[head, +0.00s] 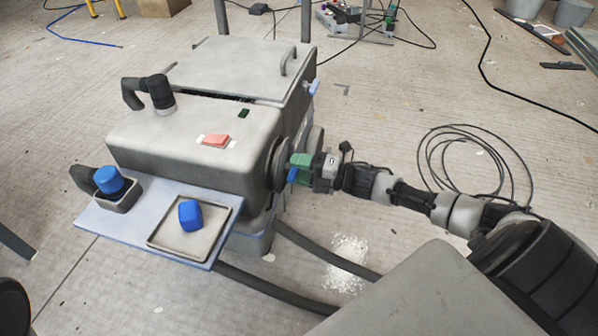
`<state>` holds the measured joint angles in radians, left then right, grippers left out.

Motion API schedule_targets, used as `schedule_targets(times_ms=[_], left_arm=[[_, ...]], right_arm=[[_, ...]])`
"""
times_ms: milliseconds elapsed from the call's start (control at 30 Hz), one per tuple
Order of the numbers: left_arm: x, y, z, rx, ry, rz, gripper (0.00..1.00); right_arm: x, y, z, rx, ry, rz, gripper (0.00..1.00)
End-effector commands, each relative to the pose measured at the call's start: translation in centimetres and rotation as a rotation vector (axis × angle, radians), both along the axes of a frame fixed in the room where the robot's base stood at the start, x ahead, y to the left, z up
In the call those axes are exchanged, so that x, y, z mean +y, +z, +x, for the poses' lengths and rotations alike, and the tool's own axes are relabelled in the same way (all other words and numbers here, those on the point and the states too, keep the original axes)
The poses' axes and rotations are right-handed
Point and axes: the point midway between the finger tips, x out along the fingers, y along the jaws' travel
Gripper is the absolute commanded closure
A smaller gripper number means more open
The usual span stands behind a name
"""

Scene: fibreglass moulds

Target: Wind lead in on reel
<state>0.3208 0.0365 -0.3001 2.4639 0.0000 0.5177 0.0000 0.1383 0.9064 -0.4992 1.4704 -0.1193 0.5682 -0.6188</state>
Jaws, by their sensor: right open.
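A grey box-shaped machine (185,140) stands on the floor left of centre. A round dark disc (279,165), which looks like the reel, is on its right side, partly hidden by my gripper. My right gripper (294,167), with green and blue parts at its tip, is open at the disc's outer face. I cannot tell whether it touches the disc or has a crank between its fingers. A thin dark lead (470,142) lies in loose loops on the floor, behind my right arm. Where its ends go is unclear. My left gripper is not in view.
A pale shelf (140,228) on the machine's front bears a square tray (165,243) with a blue block (190,215), and a blue-topped item (109,180). Thick dark hoses (275,291) run low in front. Open floor lies to the right.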

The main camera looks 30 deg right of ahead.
Motion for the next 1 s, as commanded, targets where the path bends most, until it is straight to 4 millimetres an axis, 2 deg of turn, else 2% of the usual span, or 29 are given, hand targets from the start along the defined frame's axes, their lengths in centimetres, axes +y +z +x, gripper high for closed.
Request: schedule_targets(times_ms=[267, 367, 600, 1000], left_arm=[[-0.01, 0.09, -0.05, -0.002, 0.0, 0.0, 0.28], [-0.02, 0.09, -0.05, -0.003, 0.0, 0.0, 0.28], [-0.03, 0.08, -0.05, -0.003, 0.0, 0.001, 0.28], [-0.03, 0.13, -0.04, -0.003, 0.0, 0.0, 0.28]], right_arm=[[0.14, 0.02, 0.16, 0.001, -0.001, -0.001, 0.51], [0.13, 0.02, 0.15, 0.0, -0.001, 0.0, 0.63], [0.12, 0.0, 0.14, 0.001, -0.001, 0.0, 1.0], [0.13, -0.03, 0.12, -0.017, -0.001, -0.022, 1.0]])
